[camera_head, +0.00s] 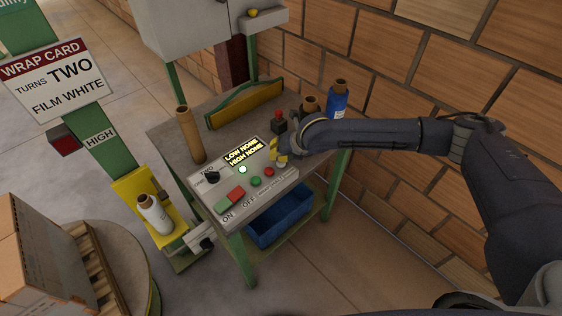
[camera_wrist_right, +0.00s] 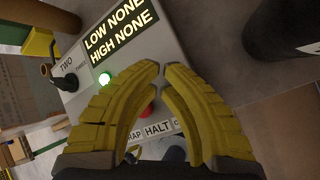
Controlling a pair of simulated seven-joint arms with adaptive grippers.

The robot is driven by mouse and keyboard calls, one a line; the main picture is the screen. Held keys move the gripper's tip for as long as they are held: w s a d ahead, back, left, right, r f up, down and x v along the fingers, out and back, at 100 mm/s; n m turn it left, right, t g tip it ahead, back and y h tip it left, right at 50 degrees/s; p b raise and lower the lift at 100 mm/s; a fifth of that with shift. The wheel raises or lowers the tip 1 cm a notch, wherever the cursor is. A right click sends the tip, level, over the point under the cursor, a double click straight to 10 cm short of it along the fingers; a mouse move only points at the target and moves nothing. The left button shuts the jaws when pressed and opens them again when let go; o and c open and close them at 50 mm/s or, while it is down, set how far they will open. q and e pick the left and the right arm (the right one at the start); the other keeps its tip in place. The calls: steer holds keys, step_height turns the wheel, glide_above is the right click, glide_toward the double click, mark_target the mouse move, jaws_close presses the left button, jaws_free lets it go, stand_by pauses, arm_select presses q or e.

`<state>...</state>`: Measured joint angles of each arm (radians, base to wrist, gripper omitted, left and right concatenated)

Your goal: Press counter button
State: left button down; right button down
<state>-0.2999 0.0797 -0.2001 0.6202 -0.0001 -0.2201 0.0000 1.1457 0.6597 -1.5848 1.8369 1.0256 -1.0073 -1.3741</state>
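The control panel (camera_head: 243,175) sits on a small table, with a lit display reading LOW NONE, HIGH NONE (camera_head: 244,151). Along its face are a glowing green-white lamp (camera_head: 242,170), a green button (camera_head: 255,182), a red button (camera_head: 269,171) and a pale button (camera_head: 281,164) at the right end. No counter label can be read; a label starting with C is cut off by a finger in the wrist view. My right gripper (camera_head: 279,152) is over the panel's right end, its yellow fingertips (camera_wrist_right: 163,74) almost together and empty. The red button (camera_wrist_right: 150,108) shows between the fingers. My left gripper is out of view.
A black knob (camera_head: 212,177) and green-red ON/OFF switch (camera_head: 230,200) are on the panel's left. A blue bin (camera_head: 280,217) is below; a brick wall is right.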

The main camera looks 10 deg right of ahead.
steer(key=shift+r, duration=0.85)
steer(key=shift+r, duration=0.1)
step_height(320, 180, up, 5)
steer(key=shift+f, duration=0.1)
stand_by(0.4)
stand_by(0.5)
